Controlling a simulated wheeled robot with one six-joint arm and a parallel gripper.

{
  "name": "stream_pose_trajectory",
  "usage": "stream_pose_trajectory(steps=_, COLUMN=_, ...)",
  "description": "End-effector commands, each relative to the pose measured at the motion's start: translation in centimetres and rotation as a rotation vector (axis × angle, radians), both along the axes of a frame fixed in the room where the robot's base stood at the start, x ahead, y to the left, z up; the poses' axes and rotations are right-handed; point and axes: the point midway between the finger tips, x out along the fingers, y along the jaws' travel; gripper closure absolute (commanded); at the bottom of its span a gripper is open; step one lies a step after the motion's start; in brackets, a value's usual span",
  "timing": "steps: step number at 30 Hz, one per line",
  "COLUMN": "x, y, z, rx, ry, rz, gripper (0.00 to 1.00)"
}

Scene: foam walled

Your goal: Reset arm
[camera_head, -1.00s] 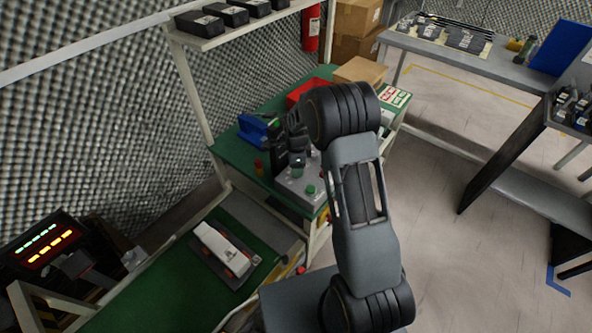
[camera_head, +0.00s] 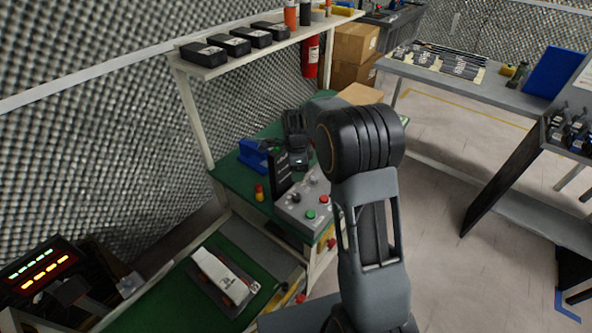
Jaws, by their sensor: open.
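My arm rises from the bottom right of centre and bends over at a thick black joint. My gripper (camera_head: 298,161) is the small dark part beyond that joint, left of it, above the green workbench (camera_head: 232,176). It is open, and I see nothing held in it. Its fingers are small and dark against the bench. It appears above and behind the grey control box (camera_head: 303,205) with red and green buttons; the exact gap is hard to tell.
A black upright panel (camera_head: 280,175) and a blue bin (camera_head: 254,154) stand near the gripper. A shelf (camera_head: 205,72) with black boxes is above. A white device (camera_head: 222,272) lies on the lower green surface. Open floor (camera_head: 450,190) lies right of my arm.

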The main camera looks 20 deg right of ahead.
Motion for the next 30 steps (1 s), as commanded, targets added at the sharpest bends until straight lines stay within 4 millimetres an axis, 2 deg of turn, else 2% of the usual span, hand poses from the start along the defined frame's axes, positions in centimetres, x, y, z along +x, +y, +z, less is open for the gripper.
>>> stream_pose_trajectory(steps=9, x=0.0, y=0.0, z=0.0, rx=0.0, ry=0.0, rz=0.024, gripper=0.39)
stream_pose_trajectory(steps=11, x=0.0, y=0.0, z=0.0, rx=0.0, ry=-0.001, rz=0.073, gripper=0.39)
stream_pose_trajectory(steps=14, x=-0.2, y=0.0, z=-0.3, rx=0.001, ry=0.003, rz=0.239, gripper=0.39)
stream_pose_trajectory(steps=17, x=-2.3, y=0.0, z=-1.6, rx=0.015, ry=0.048, rz=0.501, gripper=0.39)
stream_pose_trajectory(steps=19, x=-4.4, y=0.1, z=-0.7, rx=0.023, ry=0.054, rz=0.721, gripper=0.39)
stream_pose_trajectory(steps=24, x=-11.0, y=0.2, z=4.7, rx=0.012, ry=0.008, rz=1.27, gripper=0.39)
stream_pose_trajectory(steps=27, x=-14.8, y=0.3, z=7.6, rx=-0.024, ry=-0.034, rz=1.51, gripper=0.39)
stream_pose_trajectory(steps=30, x=-18.0, y=0.4, z=9.8, rx=-0.072, ry=-0.074, rz=1.668, gripper=0.39)
